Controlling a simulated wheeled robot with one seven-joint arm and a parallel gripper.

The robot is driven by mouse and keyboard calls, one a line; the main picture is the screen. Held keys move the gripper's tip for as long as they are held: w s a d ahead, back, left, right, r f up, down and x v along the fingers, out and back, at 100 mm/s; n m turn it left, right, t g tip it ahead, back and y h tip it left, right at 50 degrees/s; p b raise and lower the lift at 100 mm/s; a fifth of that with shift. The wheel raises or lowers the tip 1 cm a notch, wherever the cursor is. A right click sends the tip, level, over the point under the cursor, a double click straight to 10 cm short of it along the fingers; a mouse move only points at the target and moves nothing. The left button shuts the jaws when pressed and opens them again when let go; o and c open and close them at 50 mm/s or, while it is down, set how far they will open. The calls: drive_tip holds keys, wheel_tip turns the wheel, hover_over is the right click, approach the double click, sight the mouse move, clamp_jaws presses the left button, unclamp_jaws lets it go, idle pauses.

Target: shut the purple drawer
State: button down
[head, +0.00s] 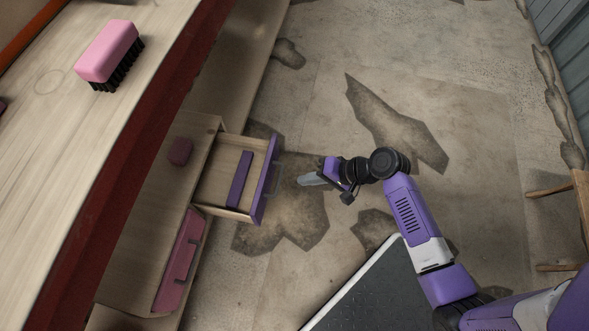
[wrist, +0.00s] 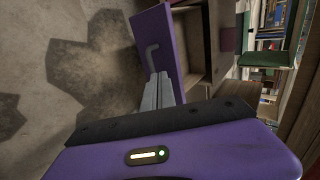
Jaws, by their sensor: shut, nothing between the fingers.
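The purple drawer (head: 265,180) stands open in the head view, pulled out to the right from a wooden cabinet. Its inside is pale wood, and a purple strip-shaped thing (head: 239,179) lies in it. In the wrist view the purple drawer front (wrist: 158,40) with its grey handle (wrist: 152,57) is just beyond the fingertips. My gripper (head: 302,180) is shut and empty, a short way right of the drawer front in the head view. In the wrist view my gripper (wrist: 158,82) points at the front, near the handle. I cannot tell whether it touches.
A pink drawer front (head: 180,260) is on the cabinet below left. A pink brush (head: 108,52) lies on the wooden top with the dark red edge. A dark platform (head: 375,295) lies at the bottom. A wooden stool (head: 570,200) stands far right. The stained floor around my gripper is clear.

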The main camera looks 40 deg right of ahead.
sight(265, 182)
drive_tip(key=shift+w+a+r+b+x, duration=0.25)
drive_tip(key=shift+b+x, duration=0.4)
drive_tip(key=shift+x, duration=1.25)
drive_tip(key=shift+w+a+r+b+x, duration=0.1)
drive_tip(key=shift+w+r+b+x, duration=0.3)
drive_tip(key=shift+x, duration=1.5)
drive_tip(key=shift+w+a+r+b+x, duration=0.15)
drive_tip(key=shift+r+b+x, duration=0.2)
drive_tip(key=shift+b+x, duration=1.05)
drive_tip(key=shift+w+a+f+p, duration=0.25)
drive_tip(key=shift+w+f+p, duration=0.1)
drive_tip(key=shift+p, duration=0.2)
drive_tip(key=shift+w+a, duration=0.15)
drive_tip(key=shift+w, duration=0.05)
drive_tip(key=w+a, duration=1.1)
drive_tip(key=w, duration=0.4)
drive_tip(key=shift+b, duration=0.35)
drive_tip(key=shift+w+a, duration=0.15)
drive_tip(key=shift+w, duration=0.05)
